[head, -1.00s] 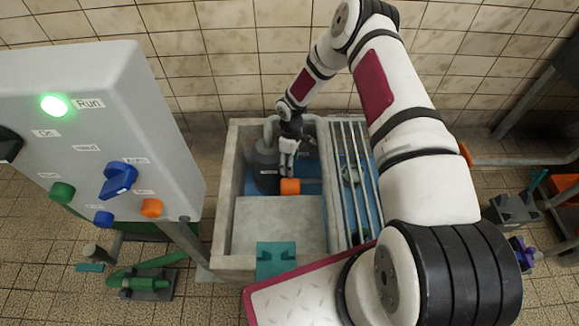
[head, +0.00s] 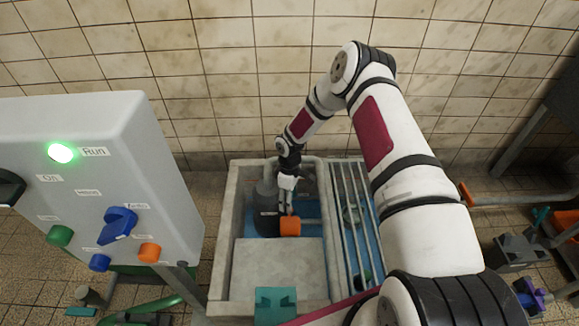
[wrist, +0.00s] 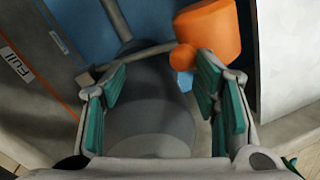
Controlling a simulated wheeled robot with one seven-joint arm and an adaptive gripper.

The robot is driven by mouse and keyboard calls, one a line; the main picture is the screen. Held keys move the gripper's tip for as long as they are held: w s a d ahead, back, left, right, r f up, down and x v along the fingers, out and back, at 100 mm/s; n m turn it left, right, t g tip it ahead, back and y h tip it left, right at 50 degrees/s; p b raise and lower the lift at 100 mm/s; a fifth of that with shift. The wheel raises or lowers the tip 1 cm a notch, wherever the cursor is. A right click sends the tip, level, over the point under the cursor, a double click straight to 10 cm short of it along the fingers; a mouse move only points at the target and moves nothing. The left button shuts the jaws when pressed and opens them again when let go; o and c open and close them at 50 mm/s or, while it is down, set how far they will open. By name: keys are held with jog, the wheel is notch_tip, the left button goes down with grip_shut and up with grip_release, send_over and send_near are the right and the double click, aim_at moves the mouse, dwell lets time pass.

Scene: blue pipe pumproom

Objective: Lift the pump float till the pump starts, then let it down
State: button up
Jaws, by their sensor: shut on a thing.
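The orange pump float (head: 290,226) is in the pit beside the dark grey pump (head: 267,212). My gripper (head: 287,207) reaches down at the float. In the wrist view the float (wrist: 212,30) shows at the right fingertip, with a thin rod (wrist: 138,58) running left from it between the fingertips. My gripper (wrist: 158,72) has teal pads and is shut on the float, though the pads' exact contact is unclear. The pump's rounded grey body (wrist: 150,115) fills the view beyond the fingers. The green Run lamp (head: 61,153) on the control box is lit.
The grey control box (head: 110,190) stands left of the concrete pit (head: 222,260). A slab (head: 275,270) covers the near part of the pit, and a metal grating (head: 350,215) lies on the right. In the wrist view a "Full" label (wrist: 17,63) is on the left wall.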

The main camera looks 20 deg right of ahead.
jog(key=w+d+r, duration=0.3)
jog(key=w+r, duration=0.5)
jog(key=r, duration=0.2)
jog(key=shift+w+r+b, duration=0.15)
jog(key=shift+w+b, duration=0.15)
jog(key=shift+w, duration=0.05)
dwell(1.0)
dwell(0.5)
notch_tip(320, 180, up, 12)
jog(key=w, duration=0.1)
jog(key=shift+w+d, duration=0.25)
jog(key=shift+w, duration=0.05)
dwell(0.4)
